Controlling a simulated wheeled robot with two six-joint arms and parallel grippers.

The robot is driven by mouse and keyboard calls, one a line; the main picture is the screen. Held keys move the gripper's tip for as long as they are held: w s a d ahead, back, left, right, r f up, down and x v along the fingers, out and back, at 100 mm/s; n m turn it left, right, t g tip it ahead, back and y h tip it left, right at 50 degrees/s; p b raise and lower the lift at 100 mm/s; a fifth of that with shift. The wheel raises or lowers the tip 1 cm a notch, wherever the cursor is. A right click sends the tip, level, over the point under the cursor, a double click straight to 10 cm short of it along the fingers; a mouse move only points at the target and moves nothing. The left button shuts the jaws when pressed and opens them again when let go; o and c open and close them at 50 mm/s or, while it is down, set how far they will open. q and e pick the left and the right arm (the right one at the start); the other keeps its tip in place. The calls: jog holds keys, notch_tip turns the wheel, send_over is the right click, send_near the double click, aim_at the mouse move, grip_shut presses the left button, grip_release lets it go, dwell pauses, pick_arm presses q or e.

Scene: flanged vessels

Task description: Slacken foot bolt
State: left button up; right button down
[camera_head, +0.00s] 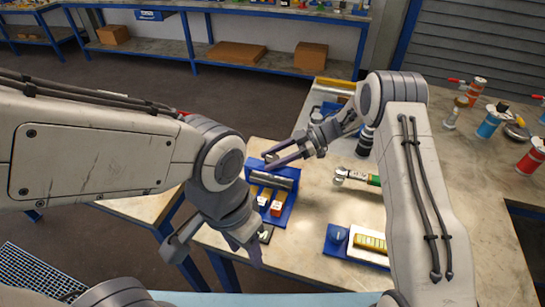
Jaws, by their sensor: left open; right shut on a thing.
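A blue fixture (289,212) stands on the bench. It carries a grey cylindrical part (280,181) and red-and-white blocks (277,208). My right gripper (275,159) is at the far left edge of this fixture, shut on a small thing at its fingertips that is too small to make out. My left gripper (212,250) is open and empty, in front of the fixture near the bench's front edge. I cannot pick out the foot bolt; it is too small or hidden. A green-handled metal tool (357,179) lies on the bench to the right of the fixture.
A blue tray with a white and yellow insert (369,243) lies at the front of the bench (315,205). Red and blue flanged vessels (492,120) stand at the right. Dark bottles (366,138) stand partly behind my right arm. Bare bench lies around the green-handled tool.

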jog(key=n+g+h+b, duration=0.1)
jog(key=n+g, duration=0.2)
jog(key=shift+f+b, duration=0.2)
jog(key=shift+b, duration=0.15)
jog(key=shift+r+n+g+h, duration=0.15)
jog(key=shift+n+g+h, duration=0.45)
jog(key=shift+n+g, duration=0.35)
jog(key=shift+n+g+h+b, duration=0.3)
jog(key=shift+n+g+h, duration=0.15)
jog(key=shift+g, duration=0.1)
jog(key=shift+a+r+n+g+h, duration=0.1)
jog(key=shift+n+g+h, duration=0.15)
jog(key=shift+n+g, duration=0.15)
jog(key=shift+c, duration=1.5)
grip_release()
jog(key=shift+r, duration=0.1)
